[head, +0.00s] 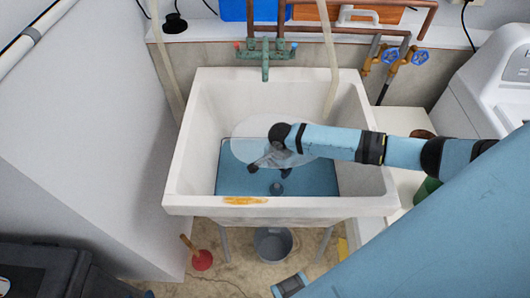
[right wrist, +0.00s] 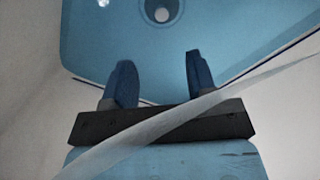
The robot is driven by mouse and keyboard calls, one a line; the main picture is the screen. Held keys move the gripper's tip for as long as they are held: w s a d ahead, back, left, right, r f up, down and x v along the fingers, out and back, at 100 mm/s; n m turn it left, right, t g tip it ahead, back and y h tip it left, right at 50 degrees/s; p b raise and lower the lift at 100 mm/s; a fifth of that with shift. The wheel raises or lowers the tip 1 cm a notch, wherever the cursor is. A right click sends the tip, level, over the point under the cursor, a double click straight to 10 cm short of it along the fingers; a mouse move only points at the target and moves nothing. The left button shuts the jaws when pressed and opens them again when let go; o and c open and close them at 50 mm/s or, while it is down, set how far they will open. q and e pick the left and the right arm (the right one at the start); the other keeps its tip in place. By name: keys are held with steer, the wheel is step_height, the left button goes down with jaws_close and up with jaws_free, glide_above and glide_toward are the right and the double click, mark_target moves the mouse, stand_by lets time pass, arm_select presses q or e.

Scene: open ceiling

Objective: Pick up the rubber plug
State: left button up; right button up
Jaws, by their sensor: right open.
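A small dark grey round piece (head: 277,188), which looks like the rubber plug, sits low in the blue-bottomed sink (head: 180,178). My right gripper (head: 268,168) reaches into the sink from the right, just behind the grey piece in the head view. Its fingers (right wrist: 160,65) are apart with nothing between them. My left gripper is not in view.
A pale translucent oval (head: 243,150) lies around my right gripper. The green faucet (head: 265,58) and a hanging pale hose (head: 328,60) are at the back. The sink's front rim (head: 320,206) is in front. A bucket (head: 272,244) and red plunger (head: 202,260) stand below.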

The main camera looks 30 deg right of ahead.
mark_target(277, 185)
steer(key=f, duration=0.5)
steer(key=f+b, duration=0.1)
steer(key=f, duration=0.1)
steer(key=shift+s+f, duration=0.25)
steer(key=shift+f, duration=0.1)
steer(key=f, duration=0.3)
steer(key=f+b, duration=0.1)
steer(key=f, duration=0.1)
steer(key=shift+w+a+f, duration=0.15)
steer(key=shift+w, duration=0.2)
jaws_close()
steer(key=shift+r, duration=0.6)
step_height(277, 185, up, 19)
steer(key=p, duration=0.2)
steer(key=shift+p, duration=0.4)
